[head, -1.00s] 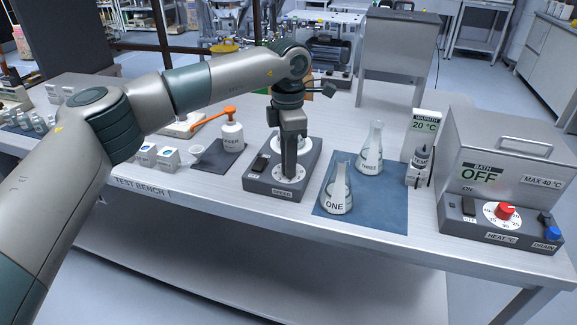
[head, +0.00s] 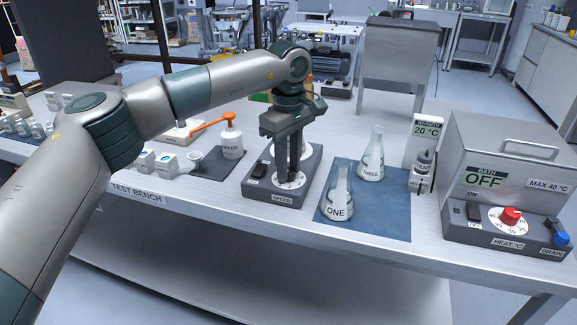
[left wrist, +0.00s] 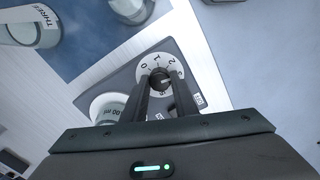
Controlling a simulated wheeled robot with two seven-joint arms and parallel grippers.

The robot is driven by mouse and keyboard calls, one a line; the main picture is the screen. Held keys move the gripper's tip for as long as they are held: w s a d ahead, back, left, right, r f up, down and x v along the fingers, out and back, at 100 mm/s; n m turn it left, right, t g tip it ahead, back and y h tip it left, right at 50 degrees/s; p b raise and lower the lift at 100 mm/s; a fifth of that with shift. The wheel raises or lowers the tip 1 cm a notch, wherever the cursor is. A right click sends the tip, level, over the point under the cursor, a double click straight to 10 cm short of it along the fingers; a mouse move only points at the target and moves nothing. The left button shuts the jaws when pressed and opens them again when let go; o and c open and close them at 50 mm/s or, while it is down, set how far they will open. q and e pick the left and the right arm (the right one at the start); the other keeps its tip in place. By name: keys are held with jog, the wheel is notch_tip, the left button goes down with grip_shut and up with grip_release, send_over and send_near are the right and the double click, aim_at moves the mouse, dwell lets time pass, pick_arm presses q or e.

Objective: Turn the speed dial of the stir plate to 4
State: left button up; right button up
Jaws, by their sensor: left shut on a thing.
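The stir plate (head: 312,178) is a dark grey box on the bench, marked SPEED on its front. Its speed dial (left wrist: 172,66) is a white disc with black numbers; 0, 1 and 2 are readable in the left wrist view. My left gripper (head: 290,178) points straight down over the dial. In the left wrist view its two fingers (left wrist: 160,84) are shut around the dark centre knob. The fingers hide part of the scale, and I cannot tell which number the knob points to. My right gripper is not in view.
Flasks ONE (head: 337,200) and THREE (head: 371,160) stand on a blue mat (head: 390,215) right of the plate. A vessel marked in ml (left wrist: 105,107) is at the plate's rear. The water bath (head: 512,165) is far right.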

aim_at(289, 169)
pick_arm(q)
jog(key=m, duration=0.5)
jog(key=shift+w+r+m, duration=0.1)
jog(key=shift+m, duration=0.2)
jog(key=m, duration=0.5)
jog(key=shift+m, duration=0.3)
jog(key=o, duration=1.1)
jog(key=shift+c, duration=0.2)
notch_tip(289, 169, up, 17)
jog(key=shift+r+b, duration=0.15)
jog(key=shift+b, duration=0.15)
